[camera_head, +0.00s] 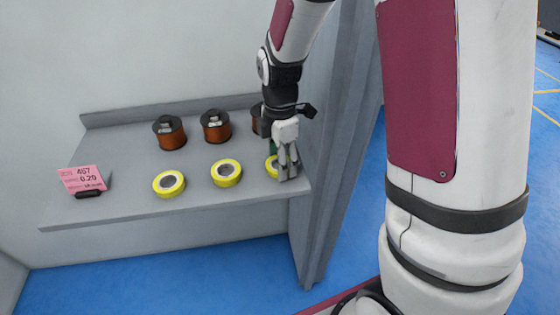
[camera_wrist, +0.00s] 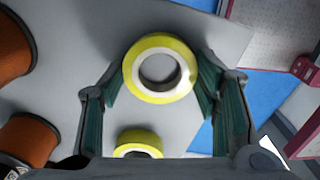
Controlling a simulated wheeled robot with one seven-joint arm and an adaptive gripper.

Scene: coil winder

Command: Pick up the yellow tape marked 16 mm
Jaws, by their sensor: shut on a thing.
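Three yellow tape rolls with white cores stand in a row near the shelf's front edge: a left one (camera_head: 169,184), a middle one (camera_head: 226,172) and a right one (camera_head: 270,167). My gripper (camera_head: 285,172) is at the right roll and partly hides it. In the wrist view my gripper (camera_wrist: 161,80) has its green-padded fingers against both sides of this yellow tape (camera_wrist: 160,43), shut on it. Another yellow tape (camera_wrist: 138,140) shows behind, cut off by the gripper body. No width marking is legible. I cannot tell whether the held roll is clear of the shelf.
Copper wire spools (camera_head: 170,134) (camera_head: 215,127) stand behind the tapes; a third (camera_head: 260,122) is partly behind my arm. A pink label card (camera_head: 82,180) stands at left on the grey shelf (camera_head: 120,205). A grey panel (camera_head: 335,140) rises close to my gripper's right.

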